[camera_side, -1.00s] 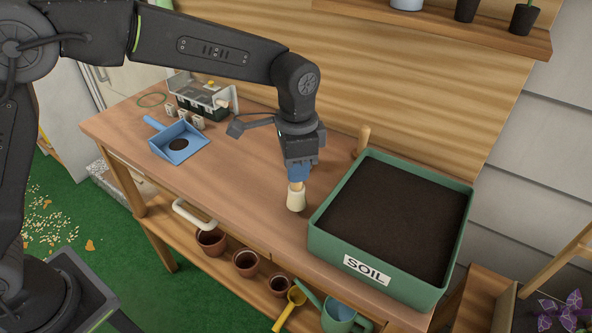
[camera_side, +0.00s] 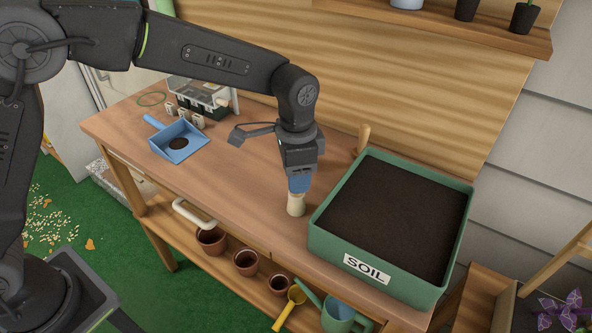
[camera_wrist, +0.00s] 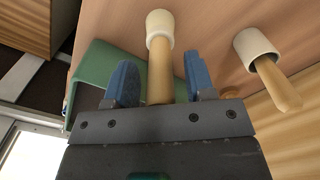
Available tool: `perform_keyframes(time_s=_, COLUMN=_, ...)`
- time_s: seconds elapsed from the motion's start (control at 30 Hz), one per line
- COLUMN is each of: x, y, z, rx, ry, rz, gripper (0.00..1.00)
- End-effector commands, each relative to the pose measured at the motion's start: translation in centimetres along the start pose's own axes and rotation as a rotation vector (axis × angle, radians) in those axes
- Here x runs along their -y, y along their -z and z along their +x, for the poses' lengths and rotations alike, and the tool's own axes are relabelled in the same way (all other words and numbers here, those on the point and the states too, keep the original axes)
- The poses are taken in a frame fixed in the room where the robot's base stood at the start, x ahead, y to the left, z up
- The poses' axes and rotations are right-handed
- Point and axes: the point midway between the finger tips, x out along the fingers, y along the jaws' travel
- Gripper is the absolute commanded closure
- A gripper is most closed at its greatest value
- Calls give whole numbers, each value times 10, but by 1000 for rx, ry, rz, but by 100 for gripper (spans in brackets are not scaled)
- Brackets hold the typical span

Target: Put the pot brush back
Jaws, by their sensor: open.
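The pot brush (camera_side: 296,206) stands upright on the bench, cream end down and wooden handle up. My gripper (camera_side: 299,187) is over it, its blue fingers down around the top of the handle, which they mostly hide in the side view. In the wrist view the brush's cream end (camera_wrist: 160,24) and handle show between my open fingers (camera_wrist: 158,75), with a gap visible on each side. A second piece with a cream end (camera_wrist: 256,46) and wooden handle shows at the right there. A wooden handle (camera_side: 362,139) rises behind the soil tray in the side view.
The green soil tray (camera_side: 318,232) stands close to the right of the brush. A blue dustpan (camera_side: 190,150) with a dark patch lies at the left. Pots (camera_side: 246,263), a yellow scoop (camera_side: 287,310) and a watering can (camera_side: 343,319) are below. The bench between dustpan and brush is clear.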

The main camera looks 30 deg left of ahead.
Motion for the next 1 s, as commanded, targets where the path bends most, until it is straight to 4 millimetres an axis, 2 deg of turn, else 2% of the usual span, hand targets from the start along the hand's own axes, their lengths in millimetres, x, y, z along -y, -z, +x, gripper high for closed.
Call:
perform_keyframes(time_s=0.13, x=0, y=0, z=-5, rx=-1, ry=1, rz=0, gripper=51)
perform_keyframes(time_s=0.27, x=0, y=1, z=-22, rx=-3, ry=1, rz=0, gripper=51)
perform_keyframes(time_s=0.5, x=0, y=1, z=-74, rx=-5, ry=3, rz=0, gripper=51)
perform_keyframes(time_s=0.7, x=0, y=1, z=-107, rx=-3, ry=2, rz=-1, gripper=51)
perform_keyframes(time_s=0.83, x=0, y=1, z=-119, rx=0, ry=1, rz=-1, gripper=51)
perform_keyframes(time_s=1.0, x=0, y=0, z=-124, rx=0, ry=1, rz=-1, gripper=51)
